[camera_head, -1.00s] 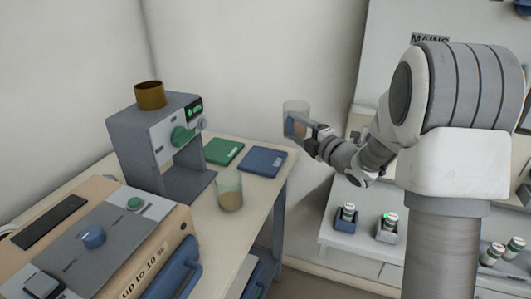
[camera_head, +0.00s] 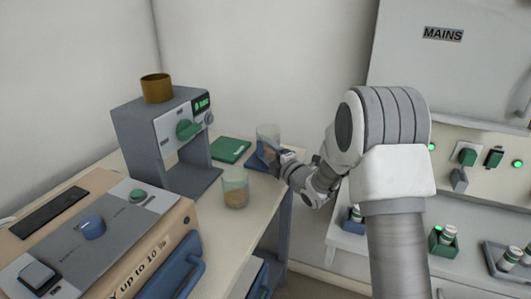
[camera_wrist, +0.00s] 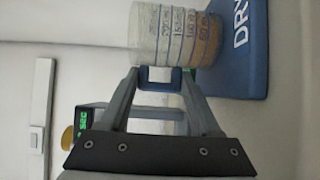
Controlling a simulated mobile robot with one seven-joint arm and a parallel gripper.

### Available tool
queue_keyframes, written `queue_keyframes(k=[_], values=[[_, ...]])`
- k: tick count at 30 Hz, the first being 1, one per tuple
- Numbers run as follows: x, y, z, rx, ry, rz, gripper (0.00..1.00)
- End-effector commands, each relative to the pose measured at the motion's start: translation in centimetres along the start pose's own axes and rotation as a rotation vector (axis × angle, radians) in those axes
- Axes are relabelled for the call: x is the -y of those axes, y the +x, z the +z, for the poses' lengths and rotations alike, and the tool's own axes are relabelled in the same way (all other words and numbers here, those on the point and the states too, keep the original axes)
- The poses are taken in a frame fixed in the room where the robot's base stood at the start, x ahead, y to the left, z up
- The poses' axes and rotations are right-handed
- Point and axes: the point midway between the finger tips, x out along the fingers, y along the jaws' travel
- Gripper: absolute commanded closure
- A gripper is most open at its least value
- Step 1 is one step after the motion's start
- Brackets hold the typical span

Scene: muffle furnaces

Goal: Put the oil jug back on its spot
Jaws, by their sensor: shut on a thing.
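A clear graduated jug (camera_head: 268,133) with brownish contents and a blue handle is held by my gripper (camera_head: 279,164). In the wrist view the jug (camera_wrist: 170,35) appears sideways, and my gripper (camera_wrist: 160,80) is shut on its handle. The jug is at the blue mat (camera_wrist: 250,78), which bears the letters "DRY". Its base is close to the mat's face; I cannot tell whether it touches. In the head view my gripper and the jug hide most of the blue mat. A second clear vessel (camera_head: 235,187) with brownish contents stands on the table, nearer the camera.
A green mat (camera_head: 230,149) lies left of the blue one. A grey machine (camera_head: 165,140) with a brown cup (camera_head: 156,88) on top stands behind left. A beige box (camera_head: 110,240) with knobs fills the front left. The right bench (camera_head: 400,248) holds small vials in holders.

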Motion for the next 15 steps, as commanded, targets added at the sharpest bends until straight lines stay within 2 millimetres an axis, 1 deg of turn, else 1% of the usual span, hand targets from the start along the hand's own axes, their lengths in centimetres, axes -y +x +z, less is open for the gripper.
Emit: queue_keyframes(k=[6, 12, 13, 15], values=[[-0.16, 0.01, 0.02, 0.000, -0.001, 0.004, 1.00], [0.31, 0.01, 0.02, 0.000, -0.001, 0.004, 1.00], [0.20, -0.01, 0.02, 0.000, -0.001, 0.002, 0.31], [0.18, -0.01, 0.02, 0.000, 0.000, 0.002, 0.18]])
